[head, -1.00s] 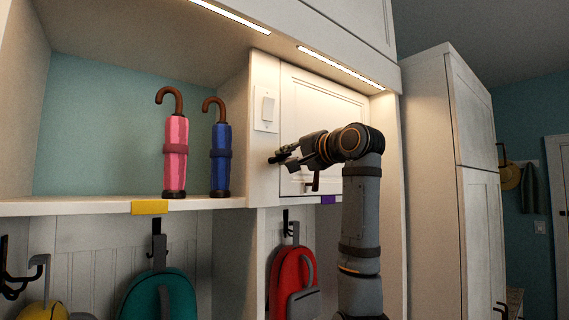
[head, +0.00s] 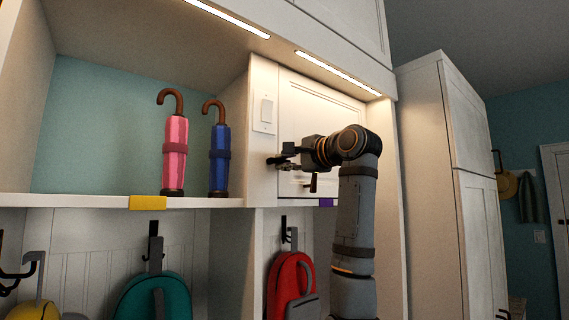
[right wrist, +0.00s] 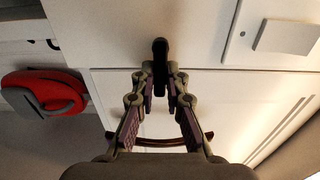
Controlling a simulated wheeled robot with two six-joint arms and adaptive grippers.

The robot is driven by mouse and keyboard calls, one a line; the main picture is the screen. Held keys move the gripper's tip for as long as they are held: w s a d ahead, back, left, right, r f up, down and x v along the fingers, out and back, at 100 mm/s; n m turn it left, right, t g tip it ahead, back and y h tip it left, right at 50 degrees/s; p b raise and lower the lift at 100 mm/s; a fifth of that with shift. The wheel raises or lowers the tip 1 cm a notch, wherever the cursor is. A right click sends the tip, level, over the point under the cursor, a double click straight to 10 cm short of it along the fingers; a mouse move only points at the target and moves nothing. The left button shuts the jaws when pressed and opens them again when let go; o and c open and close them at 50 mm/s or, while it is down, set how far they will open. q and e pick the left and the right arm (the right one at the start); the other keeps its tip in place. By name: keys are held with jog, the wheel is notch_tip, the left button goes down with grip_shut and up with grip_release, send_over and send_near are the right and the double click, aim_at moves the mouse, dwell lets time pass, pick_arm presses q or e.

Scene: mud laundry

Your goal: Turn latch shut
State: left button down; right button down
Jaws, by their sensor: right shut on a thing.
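The small dark latch (right wrist: 160,47) sits on the white cabinet frame, beside the edge of the panelled cabinet door (head: 325,105). My right gripper (head: 276,160) reaches it from the right in the head view. In the right wrist view, the right gripper's fingertips (right wrist: 159,70) are closed around the latch's near end, and its far end sticks out beyond them. The door looks flush with its frame. A dark brown pull (head: 313,182) shows on the door below my wrist. My left gripper is not in view.
A light switch (head: 266,109) is on the frame above the gripper. A pink umbrella (head: 175,150) and a blue umbrella (head: 219,160) stand on the open shelf to the left. Yellow (head: 148,203) and purple tags mark the shelf edge. A red backpack (head: 288,285) hangs below.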

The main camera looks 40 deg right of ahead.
jog(key=c, duration=1.4)
grip_release()
jog(key=shift+s+d, duration=0.1)
jog(key=shift+o, duration=0.2)
jog(key=s+a, duration=0.1)
jog(key=s, duration=1.1)
jog(key=shift+a, duration=0.2)
